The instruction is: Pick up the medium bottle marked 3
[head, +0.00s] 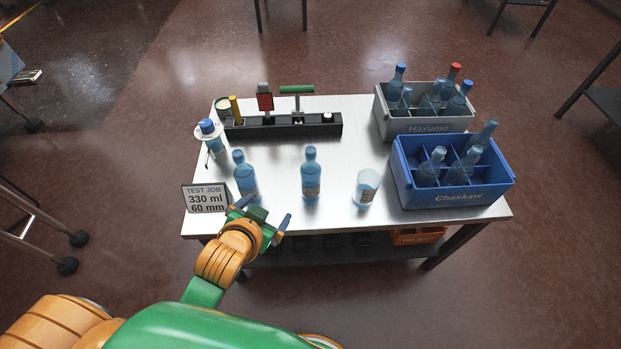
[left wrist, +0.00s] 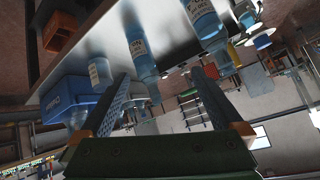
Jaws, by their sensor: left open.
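Two blue bottles stand upright on the white table: a left bottle (head: 245,177) and a middle bottle (head: 311,176). Each has a small label, but I cannot read a 3 on either. In the left wrist view the middle bottle (left wrist: 141,50) hangs upside down in the picture, between the fingers, with the left bottle (left wrist: 205,22) to its right. My left gripper (head: 262,212) is open and empty at the table's front edge, in front of the bottles and touching neither; its fingers also show in the left wrist view (left wrist: 161,80). My right gripper is not in view.
A clear cup (head: 366,188) stands right of the middle bottle. A blue crate (head: 455,197) and a grey crate (head: 425,128) hold bottles at the right. A sign (head: 206,198), a spray bottle (head: 211,138) and a black tool rack (head: 270,131) stand left and behind.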

